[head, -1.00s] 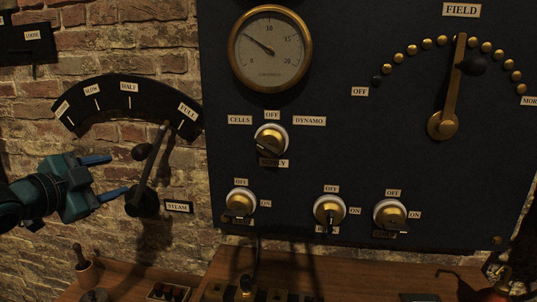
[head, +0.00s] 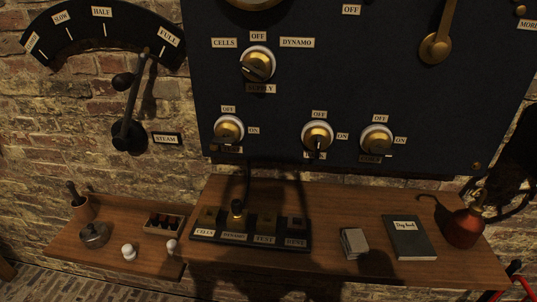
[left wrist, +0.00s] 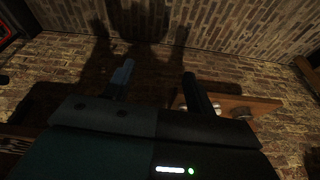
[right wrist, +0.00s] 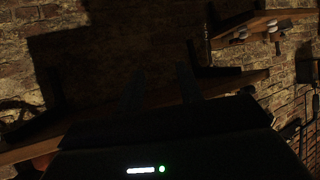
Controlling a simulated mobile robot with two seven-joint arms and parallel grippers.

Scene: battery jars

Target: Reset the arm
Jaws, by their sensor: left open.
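My left gripper (left wrist: 156,88) shows in the left wrist view with its two fingers apart and nothing between them. Brick wall, shadow and part of a wooden shelf lie beyond it. My right gripper (right wrist: 160,88) shows in the dark right wrist view, fingers apart with nothing visible between them. A wooden shelf (right wrist: 232,82) lies beyond it. Neither gripper is in the head view. The steam lever (head: 133,105) stands near the FULL label on its black arc plate (head: 85,28), with no gripper touching it.
The dark switch panel (head: 290,100) has several brass knobs. The wooden bench (head: 330,225) below carries a labelled terminal block (head: 250,238), a dark book (head: 410,240), a pale box (head: 354,243) and a red-brown vessel (head: 464,228). A lower shelf (head: 120,212) at left holds small jars.

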